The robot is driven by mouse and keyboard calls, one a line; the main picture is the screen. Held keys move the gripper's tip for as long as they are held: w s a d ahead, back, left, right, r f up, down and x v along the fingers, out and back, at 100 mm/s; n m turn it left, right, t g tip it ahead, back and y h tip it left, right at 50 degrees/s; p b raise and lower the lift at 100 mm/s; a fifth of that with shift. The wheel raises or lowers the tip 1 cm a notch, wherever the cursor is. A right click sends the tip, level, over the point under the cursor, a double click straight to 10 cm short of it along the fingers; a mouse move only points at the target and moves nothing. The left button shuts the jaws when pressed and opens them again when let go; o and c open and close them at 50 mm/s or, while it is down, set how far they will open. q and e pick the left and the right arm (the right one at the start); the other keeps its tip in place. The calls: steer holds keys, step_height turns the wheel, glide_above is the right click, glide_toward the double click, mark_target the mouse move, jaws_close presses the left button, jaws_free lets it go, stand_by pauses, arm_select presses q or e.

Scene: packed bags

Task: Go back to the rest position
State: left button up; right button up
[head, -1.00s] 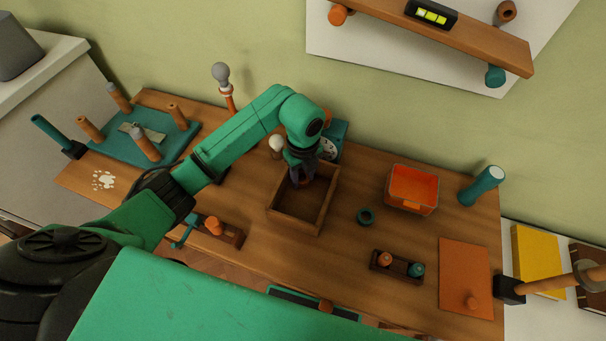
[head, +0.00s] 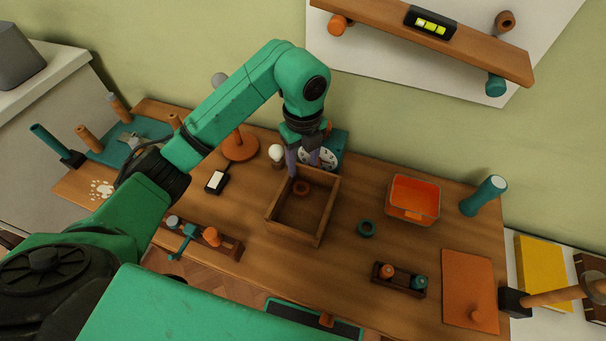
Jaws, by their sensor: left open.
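My left gripper (head: 303,164) is open and empty, its fingers pointing down above the far edge of the open wooden box (head: 328,212). The arm reaches in from the left and arches over the table. A small brown-orange ring (head: 301,188) lies inside the box near its far end, below and apart from the fingers. My right gripper is not in view.
A dial on a teal block (head: 338,146) stands behind the gripper. A white knob (head: 276,153) is to its left. A shelf (head: 470,51) hangs above.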

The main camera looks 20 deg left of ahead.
arm_select(q)
steer(key=shift+r, duration=0.85)
